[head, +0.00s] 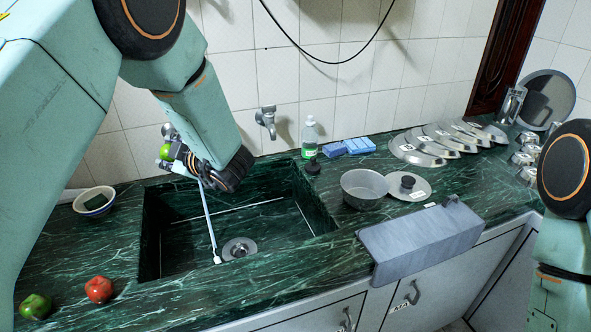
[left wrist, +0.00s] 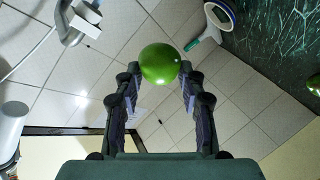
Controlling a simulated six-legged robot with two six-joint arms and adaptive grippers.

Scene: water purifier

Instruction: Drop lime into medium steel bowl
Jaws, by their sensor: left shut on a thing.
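The lime (head: 165,151) is a small bright green ball at the tip of my left gripper (head: 172,153), above the back left of the sink. In the left wrist view the lime (left wrist: 159,64) sits between the two fingertips of my left gripper (left wrist: 157,78), which is shut on it. The medium steel bowl (head: 363,190) stands upright on the counter right of the sink, well to the right of the gripper. Its visible inside looks empty. My right arm shows at the right edge, but its gripper is out of view.
The dark green sink (head: 175,245) lies below the gripper. A soap bottle (head: 309,134) and blue sponges (head: 348,147) stand behind. Red (head: 99,289) and green fruit (head: 35,306) lie at front left.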

